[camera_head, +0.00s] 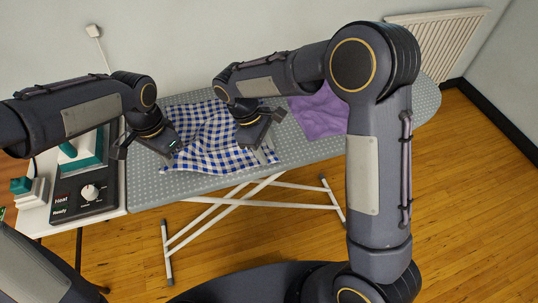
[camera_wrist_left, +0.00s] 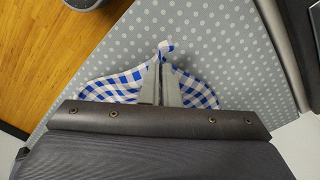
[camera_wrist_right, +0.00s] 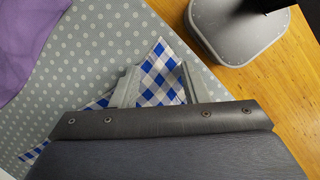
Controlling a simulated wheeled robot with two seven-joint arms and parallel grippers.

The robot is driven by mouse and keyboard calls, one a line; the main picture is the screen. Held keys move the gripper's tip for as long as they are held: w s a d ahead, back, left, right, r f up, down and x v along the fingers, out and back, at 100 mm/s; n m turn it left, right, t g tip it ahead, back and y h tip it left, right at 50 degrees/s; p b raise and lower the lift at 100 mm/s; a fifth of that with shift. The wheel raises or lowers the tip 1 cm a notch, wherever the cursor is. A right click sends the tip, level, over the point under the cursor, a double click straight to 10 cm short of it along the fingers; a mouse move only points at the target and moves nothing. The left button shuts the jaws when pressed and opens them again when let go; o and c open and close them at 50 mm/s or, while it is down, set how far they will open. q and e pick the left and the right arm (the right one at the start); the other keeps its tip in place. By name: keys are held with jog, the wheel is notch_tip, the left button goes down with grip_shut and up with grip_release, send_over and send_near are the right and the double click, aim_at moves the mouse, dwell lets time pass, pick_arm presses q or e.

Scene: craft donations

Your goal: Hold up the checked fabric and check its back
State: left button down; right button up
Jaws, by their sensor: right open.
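The blue-and-white checked fabric (camera_head: 205,130) lies rumpled on the ironing board (camera_head: 180,190). My left gripper (camera_head: 173,147) is at the fabric's left side. In the left wrist view its fingers (camera_wrist_left: 163,65) are pressed together with a pinched fold of the checked fabric (camera_wrist_left: 115,88) between them. My right gripper (camera_head: 266,156) is at the fabric's right front corner. In the right wrist view its fingers (camera_wrist_right: 158,78) are spread, with a corner of the fabric (camera_wrist_right: 155,88) between them. The fabric's underside is hidden.
A purple cloth (camera_head: 318,115) lies on the board to the right, partly behind my right arm. A control box with a knob (camera_head: 90,192) stands on a white table at the left. A radiator (camera_head: 440,40) is on the back wall. The wooden floor in front is clear.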

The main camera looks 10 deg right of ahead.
jog(key=shift+f, duration=0.1)
jog(key=shift+c, duration=0.2)
grip_shut()
dwell(0.4)
jog(key=shift+r, duration=2.55)
